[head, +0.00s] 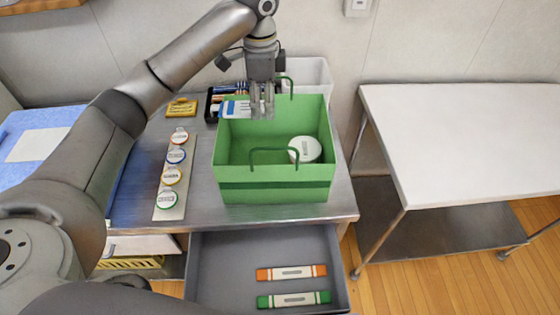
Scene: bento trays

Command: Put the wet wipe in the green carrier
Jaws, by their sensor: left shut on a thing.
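The green carrier (230,174) stands on the metal counter, open at the top with two dark green handles. A round white tub (307,149) is inside it at the right. My left gripper (262,112) is over the carrier's back left part, pointing down. It is shut on a small white and blue packet, which looks like the wet wipe (235,109), at about the height of the carrier's back rim. The gripper partly hides the packet's right end. My right gripper is not in view.
An open drawer (215,262) below holds an orange-ended and a green-ended sleeve. A strip (165,205) with several round labelled lids lies left of the carrier. A black tray (211,104) and a white bin (312,75) stand behind. A white table (460,135) is at right.

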